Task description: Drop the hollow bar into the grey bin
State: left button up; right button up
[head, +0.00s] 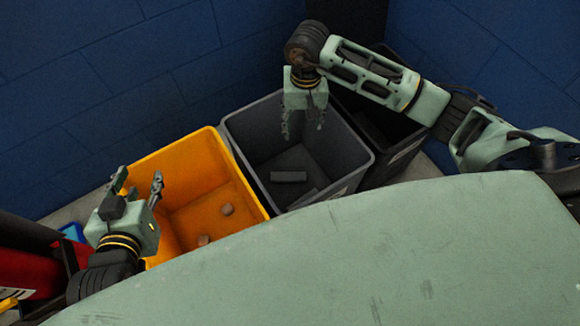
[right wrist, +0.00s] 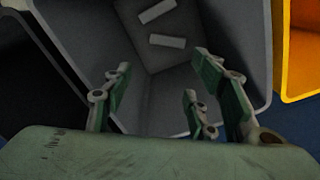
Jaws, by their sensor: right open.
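The grey bin (head: 362,158) stands in the middle of the head view, and its inside wall also shows in the right wrist view (right wrist: 226,45). Two grey bars lie apart on its floor: one bar (head: 289,176) with another bar (head: 303,199) nearer the front wall. Both show in the right wrist view, one (right wrist: 157,11) above the other (right wrist: 167,41). I cannot tell which is the hollow bar. My right gripper (head: 303,128) hangs over the grey bin, open and empty, fingers down. My left gripper (head: 139,181) is open and empty by the orange bin's left side.
The orange bin (head: 165,155) stands left of the grey bin and holds small brownish pieces (head: 226,209). A black bin (head: 398,151) stands to the right. Blue walls (head: 100,90) close off the back. A red object (head: 45,285) lies at the lower left.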

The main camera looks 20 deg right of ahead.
notch_tip(320, 180, up, 12)
dwell(0.5)
dwell(0.4)
